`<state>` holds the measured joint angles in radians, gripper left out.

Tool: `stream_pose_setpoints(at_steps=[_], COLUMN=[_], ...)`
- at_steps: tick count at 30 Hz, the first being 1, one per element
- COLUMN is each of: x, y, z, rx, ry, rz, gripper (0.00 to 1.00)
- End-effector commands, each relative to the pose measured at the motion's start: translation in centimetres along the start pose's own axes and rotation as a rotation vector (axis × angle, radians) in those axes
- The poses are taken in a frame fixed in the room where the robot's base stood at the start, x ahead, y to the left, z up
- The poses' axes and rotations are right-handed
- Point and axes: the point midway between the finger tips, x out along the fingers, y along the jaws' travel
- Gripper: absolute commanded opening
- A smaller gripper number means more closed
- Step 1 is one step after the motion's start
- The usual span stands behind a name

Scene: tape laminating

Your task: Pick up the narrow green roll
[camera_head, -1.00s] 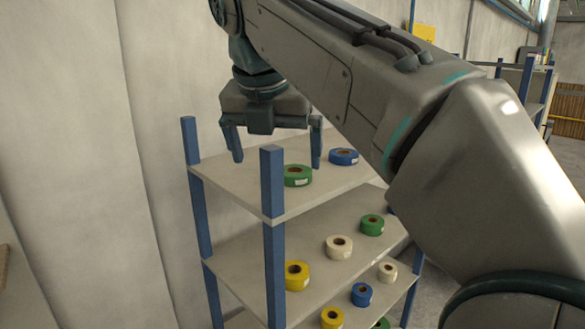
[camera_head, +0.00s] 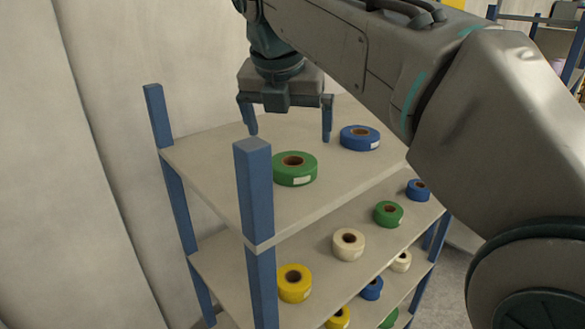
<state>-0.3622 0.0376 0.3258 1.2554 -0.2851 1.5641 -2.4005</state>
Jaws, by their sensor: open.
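A large green roll (camera_head: 295,176) lies flat on the top shelf, with a brown core and a white label. A smaller green roll (camera_head: 389,219) sits on the middle shelf. Part of another green roll (camera_head: 389,320) shows on a lower shelf. I cannot tell for sure which one is the narrow roll. My gripper (camera_head: 290,134) points down above the top shelf, open and empty. Its fingers are wide apart, and in the picture they appear just above the large green roll. The gripper appears apart from the roll.
A blue roll (camera_head: 360,138) lies on the top shelf (camera_head: 225,165), right of the large green roll. A blue post (camera_head: 254,195) stands at the near corner. The middle shelf holds yellow (camera_head: 294,284), white (camera_head: 348,245) and blue (camera_head: 418,190) rolls. A wall runs behind.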

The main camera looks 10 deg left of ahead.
Motion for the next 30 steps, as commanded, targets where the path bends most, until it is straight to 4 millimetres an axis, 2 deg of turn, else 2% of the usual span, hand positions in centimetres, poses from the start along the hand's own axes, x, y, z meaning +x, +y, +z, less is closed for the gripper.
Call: stream_pose_setpoints(at_steps=[1, 3, 11, 19, 28, 29, 30], x=[1.1, 1.9, 3.7, 7.4, 8.0, 8.0, 8.0], y=[-0.1, -0.1, -0.1, -0.1, -0.1, -0.1, -0.1], z=[0.0, 0.1, 0.2, 0.3, 0.3, 0.3, 0.3], rx=[0.002, 0.002, 0.003, 0.006, 0.006, 0.006, 0.006], ry=[0.003, 0.002, 0.002, 0.002, 0.000, 0.000, 0.000], rz=[-0.004, -0.003, -0.002, -0.003, -0.001, -0.001, -0.001], gripper=[1.00, 1.00, 1.00, 1.00, 1.00, 0.97, 0.86])
